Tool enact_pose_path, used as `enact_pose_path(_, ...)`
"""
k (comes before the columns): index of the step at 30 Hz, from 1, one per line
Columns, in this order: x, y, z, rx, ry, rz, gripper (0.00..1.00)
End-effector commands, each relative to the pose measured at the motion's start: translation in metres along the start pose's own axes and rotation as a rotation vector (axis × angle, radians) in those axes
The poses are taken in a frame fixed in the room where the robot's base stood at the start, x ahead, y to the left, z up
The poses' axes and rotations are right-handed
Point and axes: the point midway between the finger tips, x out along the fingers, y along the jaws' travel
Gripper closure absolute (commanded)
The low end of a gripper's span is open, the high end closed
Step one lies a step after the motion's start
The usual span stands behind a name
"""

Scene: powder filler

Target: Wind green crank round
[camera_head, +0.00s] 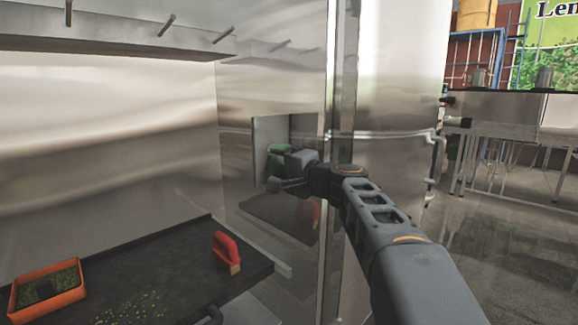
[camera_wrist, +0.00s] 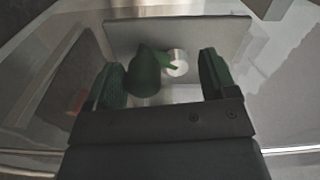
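The green crank (camera_head: 275,150) shows in the head view at a pale square plate on the shiny metal wall, partly hidden by my gripper (camera_head: 284,171). In the wrist view the crank's dark green handle (camera_wrist: 145,73) stands between the two fingers of my gripper (camera_wrist: 161,80), closer to the left finger. A round silver hub (camera_wrist: 177,62) is just right of the handle. The fingers are apart, with a clear gap between the handle and the right finger. I cannot tell whether the left finger touches the handle.
The pale plate (camera_wrist: 215,32) lies behind the crank. A black tray (camera_head: 170,275) below left holds a red-handled brush (camera_head: 228,252) and an orange box (camera_head: 47,302) of green bits. A metal shelf (camera_head: 120,38) hangs above. A metal pillar (camera_head: 385,110) stands right of the crank.

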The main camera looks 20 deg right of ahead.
Motion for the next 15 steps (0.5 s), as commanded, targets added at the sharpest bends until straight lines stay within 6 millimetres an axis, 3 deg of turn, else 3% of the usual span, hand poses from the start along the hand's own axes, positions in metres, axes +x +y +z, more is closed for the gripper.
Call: enact_pose_path(15, 0.0003, 0.0013, 0.0002, 0.001, -0.002, 0.003, 0.26)
